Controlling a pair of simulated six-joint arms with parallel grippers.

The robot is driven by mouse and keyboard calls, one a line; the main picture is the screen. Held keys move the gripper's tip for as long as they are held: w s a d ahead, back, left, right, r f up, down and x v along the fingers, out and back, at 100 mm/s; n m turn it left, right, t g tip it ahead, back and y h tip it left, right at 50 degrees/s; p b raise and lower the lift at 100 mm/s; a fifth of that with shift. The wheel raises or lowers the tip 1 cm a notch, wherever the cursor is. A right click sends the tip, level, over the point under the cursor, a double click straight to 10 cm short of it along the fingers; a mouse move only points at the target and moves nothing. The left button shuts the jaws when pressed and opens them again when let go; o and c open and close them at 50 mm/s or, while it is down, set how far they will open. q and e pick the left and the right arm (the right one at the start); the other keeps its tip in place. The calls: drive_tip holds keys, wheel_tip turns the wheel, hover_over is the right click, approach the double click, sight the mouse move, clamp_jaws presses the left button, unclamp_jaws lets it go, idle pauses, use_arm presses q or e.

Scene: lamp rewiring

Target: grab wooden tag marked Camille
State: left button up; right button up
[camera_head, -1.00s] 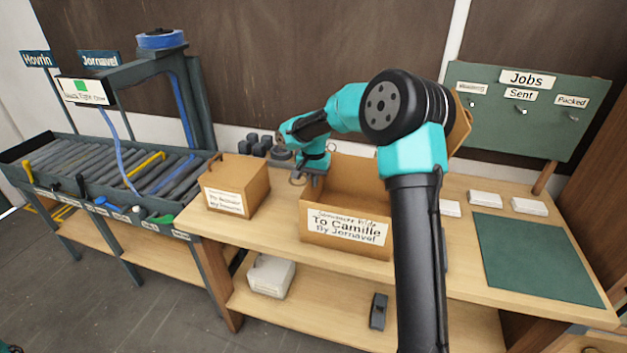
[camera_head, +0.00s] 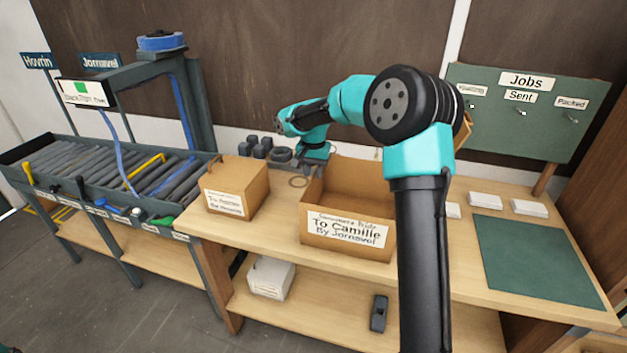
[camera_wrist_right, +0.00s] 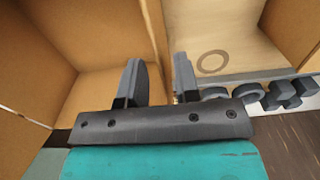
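I cannot make out a wooden tag marked Camille in either view. An open cardboard box (camera_head: 312,245) labelled "To Camille By Jornavel" stands on the wooden bench. My right gripper (camera_head: 312,164) is beyond the box's back left corner, partly hidden by its own wrist. In the right wrist view my right gripper (camera_wrist_right: 160,78) has its two fingers apart, with a cardboard wall edge (camera_wrist_right: 155,30) showing beyond the gap. A small pale-gold bit beside one finger is too small to identify. My left gripper is out of view.
A closed carton (camera_head: 240,180) stands left of the open box. Dark round parts (camera_head: 280,154) and a thin ring (camera_head: 298,181) lie behind. A green mat (camera_head: 535,260) and white blocks (camera_head: 485,200) are at right, below the Jobs board (camera_head: 540,120). A roller conveyor (camera_head: 60,165) is at left.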

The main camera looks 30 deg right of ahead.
wheel_tip(320, 180, up, 8)
drive_tip(key=shift+r, duration=0.1)
idle(0.5)
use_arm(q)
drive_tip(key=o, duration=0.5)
